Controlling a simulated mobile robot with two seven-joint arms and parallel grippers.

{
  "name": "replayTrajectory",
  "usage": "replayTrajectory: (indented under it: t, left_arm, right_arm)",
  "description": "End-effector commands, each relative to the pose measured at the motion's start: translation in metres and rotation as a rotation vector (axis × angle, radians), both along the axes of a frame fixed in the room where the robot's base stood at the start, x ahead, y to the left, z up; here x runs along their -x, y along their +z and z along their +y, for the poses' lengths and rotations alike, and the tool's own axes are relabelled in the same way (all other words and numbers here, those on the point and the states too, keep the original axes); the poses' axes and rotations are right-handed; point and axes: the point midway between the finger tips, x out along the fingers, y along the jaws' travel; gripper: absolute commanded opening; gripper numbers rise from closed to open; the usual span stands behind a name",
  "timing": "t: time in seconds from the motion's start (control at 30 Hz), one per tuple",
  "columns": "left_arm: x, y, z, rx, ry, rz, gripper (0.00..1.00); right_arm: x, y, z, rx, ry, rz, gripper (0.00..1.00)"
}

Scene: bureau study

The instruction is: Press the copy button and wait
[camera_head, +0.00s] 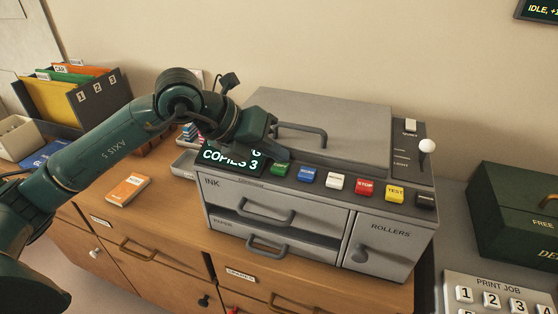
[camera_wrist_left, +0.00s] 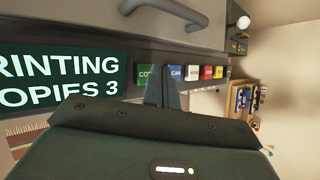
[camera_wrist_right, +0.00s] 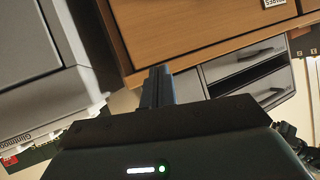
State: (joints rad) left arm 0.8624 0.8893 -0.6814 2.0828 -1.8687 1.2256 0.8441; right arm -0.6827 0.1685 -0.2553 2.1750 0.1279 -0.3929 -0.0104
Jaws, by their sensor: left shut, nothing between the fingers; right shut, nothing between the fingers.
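The grey copier (camera_head: 320,110) stands on the wooden cabinet, with a row of coloured buttons along its front. The green copy button (camera_head: 280,169) is at the row's left end, beside the blue scan button (camera_head: 307,175). My left gripper (camera_head: 274,150) is shut and empty, right at the green button. In the left wrist view its fingertips (camera_wrist_left: 163,75) partly cover the green button (camera_wrist_left: 146,74) and blue button (camera_wrist_left: 178,73); whether they touch is unclear. The display (camera_wrist_left: 62,78) reads "…RINTING …OPIES 3". My right gripper (camera_wrist_right: 157,80) shows only in its wrist view, shut and empty.
A red stop button (camera_head: 365,187), yellow test button (camera_head: 395,194) and white-knobbed lever (camera_head: 427,146) are to the right. An orange box (camera_head: 128,189) lies on the cabinet. A green case (camera_head: 515,210) and number keypad (camera_head: 495,296) are at far right.

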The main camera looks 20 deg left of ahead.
Motion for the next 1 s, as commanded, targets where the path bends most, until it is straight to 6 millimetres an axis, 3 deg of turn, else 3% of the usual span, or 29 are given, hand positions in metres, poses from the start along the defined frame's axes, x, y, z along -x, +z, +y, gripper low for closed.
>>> replayTrajectory:
  t: [0.47, 1.0]
  left_arm:
    - [0.0, 0.009, 0.0, 0.0, 0.001, -0.001, 0.0]
    - [0.0, 0.062, 0.0, 0.001, 0.001, -0.002, 0.0]
  right_arm:
    - [0.0, 0.006, 0.0, 0.0, 0.0, 0.0, 0.0]
    - [0.0, 0.04, 0.0, 0.0, 0.0, 0.0, 0.0]
